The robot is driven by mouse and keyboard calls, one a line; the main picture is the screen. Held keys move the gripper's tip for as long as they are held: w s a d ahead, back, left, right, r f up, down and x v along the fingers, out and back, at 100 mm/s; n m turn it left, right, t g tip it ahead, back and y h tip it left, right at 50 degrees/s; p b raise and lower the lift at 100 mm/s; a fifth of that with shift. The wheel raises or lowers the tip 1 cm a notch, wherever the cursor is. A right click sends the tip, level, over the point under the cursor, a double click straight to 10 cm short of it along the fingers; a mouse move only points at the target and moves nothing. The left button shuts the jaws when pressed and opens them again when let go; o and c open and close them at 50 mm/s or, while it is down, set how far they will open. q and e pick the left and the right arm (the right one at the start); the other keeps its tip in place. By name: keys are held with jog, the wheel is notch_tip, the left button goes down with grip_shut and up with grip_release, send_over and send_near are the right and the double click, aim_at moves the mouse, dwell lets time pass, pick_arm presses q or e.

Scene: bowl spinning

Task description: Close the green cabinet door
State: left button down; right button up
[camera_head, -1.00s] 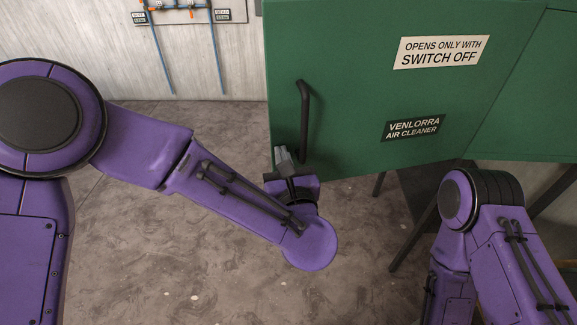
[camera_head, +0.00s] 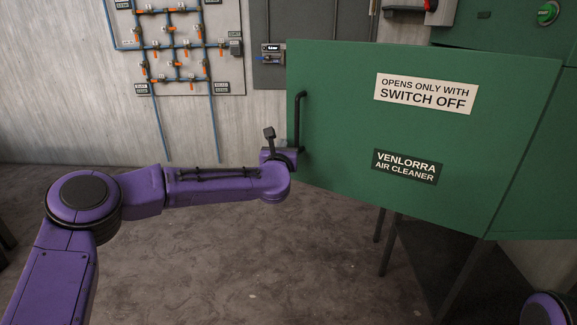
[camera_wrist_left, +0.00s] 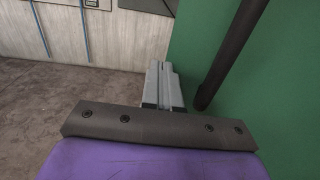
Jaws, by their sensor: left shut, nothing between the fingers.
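The green cabinet door (camera_head: 330,150) stands swung out from the green cabinet (camera_head: 545,170) at the right of the head view. It carries two signs and a dark vertical bar handle (camera_head: 299,120) near its left edge. My left gripper (camera_head: 269,134) is shut and empty, just left of the handle, at the door's free edge. In the left wrist view the grey shut fingers (camera_wrist_left: 163,86) are beside the door's edge, with the handle (camera_wrist_left: 235,48) to their right, apart from them. The cabinet's inside is hidden. My right gripper is out of view.
A wall panel with blue pipes (camera_head: 178,45) and a grey box (camera_head: 270,54) are on the back wall. Dark cabinet legs (camera_head: 388,245) stand below the door. The floor (camera_head: 240,250) in front is clear.

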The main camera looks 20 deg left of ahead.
pick_arm(q)
jog(key=w+d+m+h+b, duration=0.1)
jog(key=w+d+m+h, duration=0.1)
jog(key=w, duration=0.7)
jog(key=shift+d+h, duration=0.3)
jog(key=shift+h, duration=0.3)
jog(key=shift+r, duration=0.1)
